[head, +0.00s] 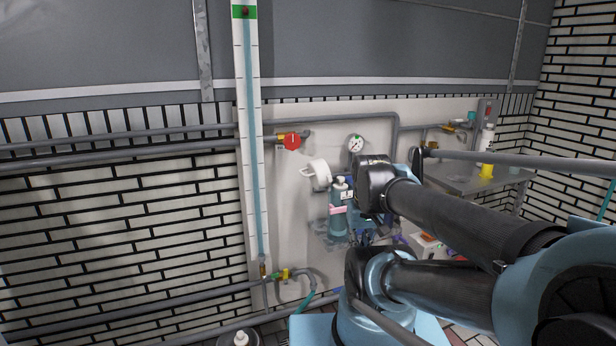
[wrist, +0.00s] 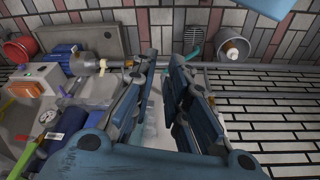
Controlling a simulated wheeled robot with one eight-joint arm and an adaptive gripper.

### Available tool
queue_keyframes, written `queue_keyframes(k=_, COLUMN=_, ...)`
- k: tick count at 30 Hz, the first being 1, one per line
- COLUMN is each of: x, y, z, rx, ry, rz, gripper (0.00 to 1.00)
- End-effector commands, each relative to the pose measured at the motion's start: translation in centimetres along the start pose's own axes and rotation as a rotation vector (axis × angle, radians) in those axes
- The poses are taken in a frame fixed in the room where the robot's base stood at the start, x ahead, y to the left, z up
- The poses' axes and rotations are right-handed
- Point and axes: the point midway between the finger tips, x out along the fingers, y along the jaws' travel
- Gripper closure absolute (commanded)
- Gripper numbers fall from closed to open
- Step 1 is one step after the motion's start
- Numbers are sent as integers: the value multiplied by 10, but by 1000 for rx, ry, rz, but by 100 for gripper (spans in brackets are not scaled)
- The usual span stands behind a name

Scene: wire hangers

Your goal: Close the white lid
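A white round lid-like piece (head: 319,174) with a small handle at its left stands out from the wall panel in the head view, left of my arm. It looks tilted and open, but its hinge is too small to make out. I cannot pick it out surely in the wrist view. My gripper (wrist: 163,65) shows in the wrist view with its two fingers spread and nothing held between them. In the head view the gripper is largely hidden among my arm links and the equipment by the panel.
A pressure gauge (head: 356,144) and a red valve handle (head: 292,141) sit near the lid. A soap-type bottle (head: 338,208) is just below it. Pipes run along the wall. A metal shelf (head: 465,180) is at the right. A blue pump (wrist: 66,57) shows in the wrist view.

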Motion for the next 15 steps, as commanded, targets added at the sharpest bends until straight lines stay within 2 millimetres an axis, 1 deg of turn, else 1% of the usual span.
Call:
queue_keyframes(k=4, x=-25, y=-2, z=-27, rx=-143, ry=-25, rz=17, gripper=100)
queue_keyframes(k=8, x=-52, y=-7, z=-57, rx=-325, ry=-57, rz=39, gripper=100)
queue_keyframes(k=15, x=-96, y=-26, z=-118, rx=-660, ry=-119, rz=77, gripper=100)
